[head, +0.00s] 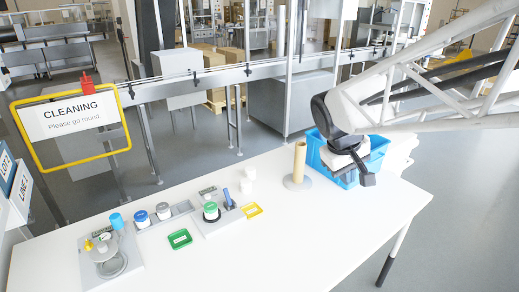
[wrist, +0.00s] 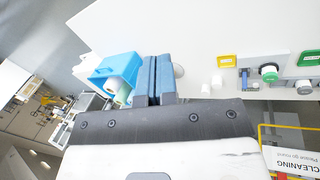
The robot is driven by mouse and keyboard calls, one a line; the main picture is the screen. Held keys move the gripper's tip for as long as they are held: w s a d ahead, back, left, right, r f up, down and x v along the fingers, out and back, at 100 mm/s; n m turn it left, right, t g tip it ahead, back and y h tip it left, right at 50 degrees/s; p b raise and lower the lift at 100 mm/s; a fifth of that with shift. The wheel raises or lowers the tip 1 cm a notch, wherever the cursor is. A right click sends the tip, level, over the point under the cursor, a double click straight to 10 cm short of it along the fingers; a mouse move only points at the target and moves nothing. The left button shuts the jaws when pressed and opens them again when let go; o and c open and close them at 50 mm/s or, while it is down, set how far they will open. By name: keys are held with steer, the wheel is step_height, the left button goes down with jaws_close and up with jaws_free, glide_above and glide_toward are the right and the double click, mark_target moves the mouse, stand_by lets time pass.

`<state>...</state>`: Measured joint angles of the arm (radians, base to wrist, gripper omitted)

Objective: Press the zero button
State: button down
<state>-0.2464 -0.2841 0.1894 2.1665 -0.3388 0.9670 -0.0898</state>
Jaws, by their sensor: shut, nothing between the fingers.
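A second grey device (head: 84,262) with a round plate stands at the table's left end. I cannot make out a zero button on either; any buttons are too small to tell. My gripper (head: 367,180) is shut and empty, over the right part of the table beside the blue crate, far from both devices. Its fingers (wrist: 160,80) are together in the wrist view.
A blue crate (head: 375,158) stands at the back right, close to my gripper. A tan tube (head: 299,162) stands on a round base left of it. The front right table is clear.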

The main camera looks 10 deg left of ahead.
steer(key=w+a+f+n+h, duration=0.1)
steer(key=w+a+f+n, duration=0.2)
steer(key=w+a, duration=0.7)
steer(key=n+t+h, duration=0.2)
steer(key=n+t, duration=0.3)
steer(key=n, duration=0.5)
glide_above(208, 196)
step_height(208, 196, down, 20)
steer(key=shift+a, duration=0.1)
steer(key=shift+f, duration=0.15)
steer(key=shift+f, duration=4.3)
